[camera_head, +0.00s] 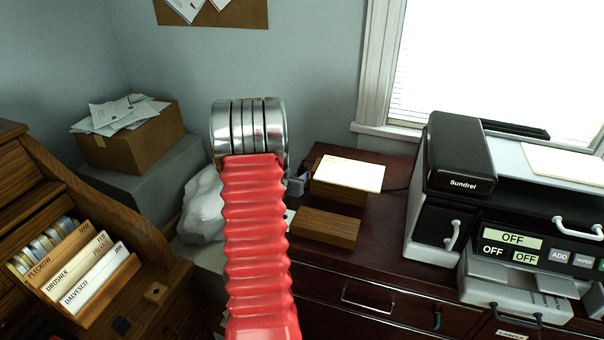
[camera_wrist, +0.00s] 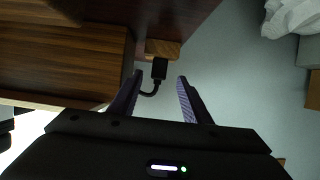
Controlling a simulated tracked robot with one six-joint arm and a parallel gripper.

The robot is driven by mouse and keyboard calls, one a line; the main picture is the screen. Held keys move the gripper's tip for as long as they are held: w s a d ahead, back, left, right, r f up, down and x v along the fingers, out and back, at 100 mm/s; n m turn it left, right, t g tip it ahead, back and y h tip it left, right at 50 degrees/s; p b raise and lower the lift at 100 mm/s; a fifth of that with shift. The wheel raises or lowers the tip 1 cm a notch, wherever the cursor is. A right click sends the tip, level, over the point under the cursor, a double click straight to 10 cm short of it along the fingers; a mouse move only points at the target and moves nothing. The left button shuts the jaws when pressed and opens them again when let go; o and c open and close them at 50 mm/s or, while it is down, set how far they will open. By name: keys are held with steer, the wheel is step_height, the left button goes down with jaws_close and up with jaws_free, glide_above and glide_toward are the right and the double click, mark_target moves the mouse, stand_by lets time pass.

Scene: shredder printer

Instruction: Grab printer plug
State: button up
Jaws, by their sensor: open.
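In the wrist view, a black plug (camera_wrist: 159,68) sits at a small wooden block (camera_wrist: 163,48), with its dark cable (camera_wrist: 149,93) curling down and to the left. My gripper (camera_wrist: 160,79) is open, with one finger on each side of the plug. The fingertips are near the plug's level, with gaps on both sides, and I see no contact. In the head view, my red arm hides the plug and most of the gripper. The black and white Sundrel machine (camera_head: 461,160) stands at the right on the dark wooden cabinet (camera_head: 385,245).
A wooden box with paper (camera_head: 347,175) and a wooden block (camera_head: 324,228) lie on the cabinet. White bags (camera_head: 202,205) and a cardboard box of papers (camera_head: 135,140) are at the left, behind a file rack (camera_head: 90,270).

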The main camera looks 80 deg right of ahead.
mark_target(301, 171)
steer(key=shift+x, duration=2.6)
steer(key=shift+s, duration=0.1)
steer(key=shift+c, duration=0.2)
jaws_close()
